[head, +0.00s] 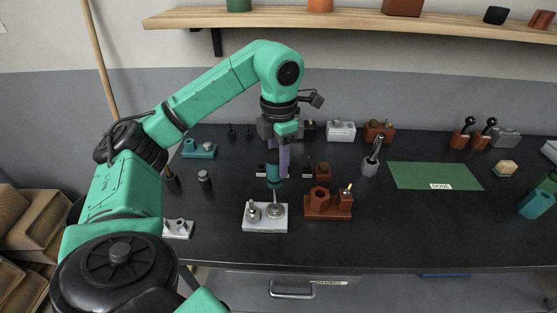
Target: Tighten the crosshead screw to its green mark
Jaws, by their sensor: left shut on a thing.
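My left gripper (279,146) points down over the middle of the bench. It is shut on an upright driver (273,170) with a dark and teal handle. The driver's lower end is at a round silver screw head (276,211) on a pale grey block (265,225). Whether it sits in the cross slot is too small to tell. A second silver post (254,212) stands on the block's left. I cannot make out a green mark.
A brown block with a hexagonal piece (318,198) stands just right of the grey block. A grey cup with tools (370,166) is behind it. A green mat (434,176) lies to the right. A wooden shelf (350,19) hangs above. The front right bench is clear.

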